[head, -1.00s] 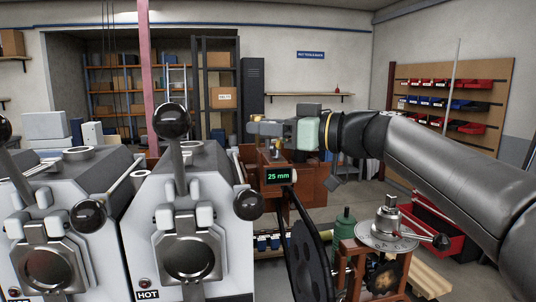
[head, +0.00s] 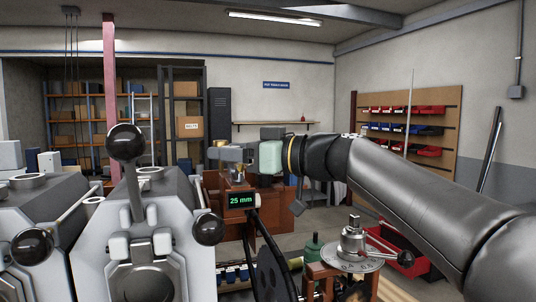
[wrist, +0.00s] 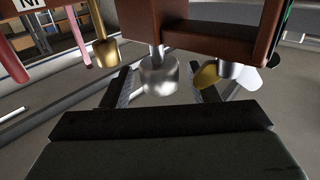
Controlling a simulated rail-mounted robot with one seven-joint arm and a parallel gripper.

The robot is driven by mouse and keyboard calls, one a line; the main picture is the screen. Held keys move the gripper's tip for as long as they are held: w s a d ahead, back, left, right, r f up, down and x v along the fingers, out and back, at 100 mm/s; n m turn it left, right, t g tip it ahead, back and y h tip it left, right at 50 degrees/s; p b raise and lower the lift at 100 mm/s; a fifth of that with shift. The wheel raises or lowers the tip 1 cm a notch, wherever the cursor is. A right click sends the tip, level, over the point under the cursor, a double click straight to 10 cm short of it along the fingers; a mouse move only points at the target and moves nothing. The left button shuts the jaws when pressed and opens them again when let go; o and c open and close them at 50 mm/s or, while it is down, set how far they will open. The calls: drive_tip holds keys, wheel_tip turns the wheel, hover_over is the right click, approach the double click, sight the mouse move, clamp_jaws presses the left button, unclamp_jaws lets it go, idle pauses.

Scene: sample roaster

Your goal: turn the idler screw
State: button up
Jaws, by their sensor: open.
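A red-brown block with a lit "25 mm" display (head: 241,199) stands in the middle of the head view. My gripper (head: 232,153) is just above it, with a small brass-coloured part (head: 238,174) below the jaws. In the wrist view a silver round knob (wrist: 159,76) sticks out from the brown block (wrist: 215,28) on a short shaft. It shows between the two open fingers of my gripper (wrist: 162,88), with a gap on both sides. I cannot tell for certain which knob is the idler screw.
A brass knob (wrist: 106,50) is left of the silver one, and a yellowish part (wrist: 207,76) lies near the right finger. In the head view, roaster units with black ball levers (head: 125,142) stand left. A round dial plate with a handle (head: 352,260) stands front right.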

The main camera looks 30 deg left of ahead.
drive_tip(key=d+b, duration=0.4)
drive_tip(key=d, duration=1.2)
drive_tip(key=shift+w+d+b, duration=0.3)
drive_tip(key=shift+w+d, duration=0.05)
drive_tip(key=shift+d, duration=0.05)
drive_tip(key=shift+w+r, duration=0.1)
